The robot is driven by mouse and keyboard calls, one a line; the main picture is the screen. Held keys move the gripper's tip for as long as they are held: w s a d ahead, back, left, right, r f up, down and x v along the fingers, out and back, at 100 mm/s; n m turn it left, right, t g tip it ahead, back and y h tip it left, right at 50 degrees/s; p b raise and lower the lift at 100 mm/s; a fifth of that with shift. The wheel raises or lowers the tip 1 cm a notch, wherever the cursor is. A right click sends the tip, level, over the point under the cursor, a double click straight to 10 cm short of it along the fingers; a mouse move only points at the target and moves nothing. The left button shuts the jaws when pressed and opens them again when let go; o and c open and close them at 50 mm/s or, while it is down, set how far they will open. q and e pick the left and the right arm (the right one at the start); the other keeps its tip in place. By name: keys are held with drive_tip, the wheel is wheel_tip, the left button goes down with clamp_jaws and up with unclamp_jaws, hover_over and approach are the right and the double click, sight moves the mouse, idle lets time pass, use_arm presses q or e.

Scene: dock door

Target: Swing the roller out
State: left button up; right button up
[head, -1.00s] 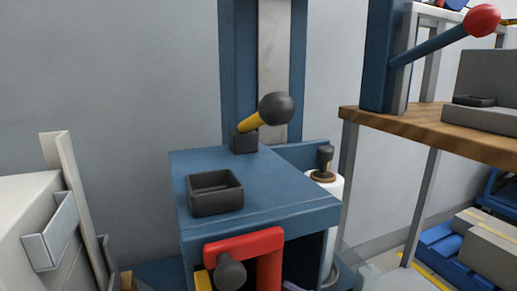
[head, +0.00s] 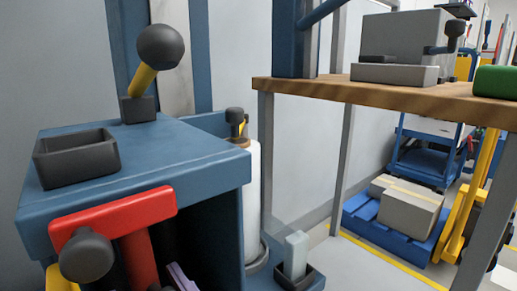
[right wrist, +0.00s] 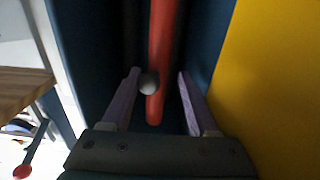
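A white upright cylinder (head: 252,195), the likeliest roller, stands against the right side of the blue cabinet (head: 195,165), with a dark knob (head: 235,117) above it. A red bent bar (head: 137,250) with a dark ball knob (head: 87,256) is at the cabinet's open front. A purple piece (head: 180,277), probably a finger of my right gripper, shows low beside the bar. In the right wrist view my right gripper (right wrist: 158,73) is open, with a red bar (right wrist: 160,50) and a grey ball (right wrist: 149,83) between its fingers, no grip visible. My left gripper is out of view.
The cabinet top holds a dark open tray (head: 78,158) and a ball-topped yellow lever (head: 147,75). A wooden table (head: 390,92) stands to the right. Boxes (head: 405,210) sit on a blue pallet (head: 375,225) beyond it. Some floor (head: 350,262) is clear.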

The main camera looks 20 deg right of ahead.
drive_tip(key=p+v, duration=0.3)
drive_tip(key=v, duration=0.9)
drive_tip(key=w+d+r+g+h+p, duration=0.1)
drive_tip(key=d+r+g+p, duration=0.2)
drive_tip(key=r+p, duration=1.3)
drive_tip(key=w+d+r+g+h+p, duration=0.1)
drive_tip(key=d+r+g+p, duration=0.2)
drive_tip(key=r+p, duration=1.3)
drive_tip(key=shift+w+d+g+p, duration=0.2)
drive_tip(key=shift+g+p, duration=0.1)
drive_tip(key=shift+p, duration=2.5)
drive_tip(key=shift+r, duration=0.1)
drive_tip(key=shift+c, duration=0.2)
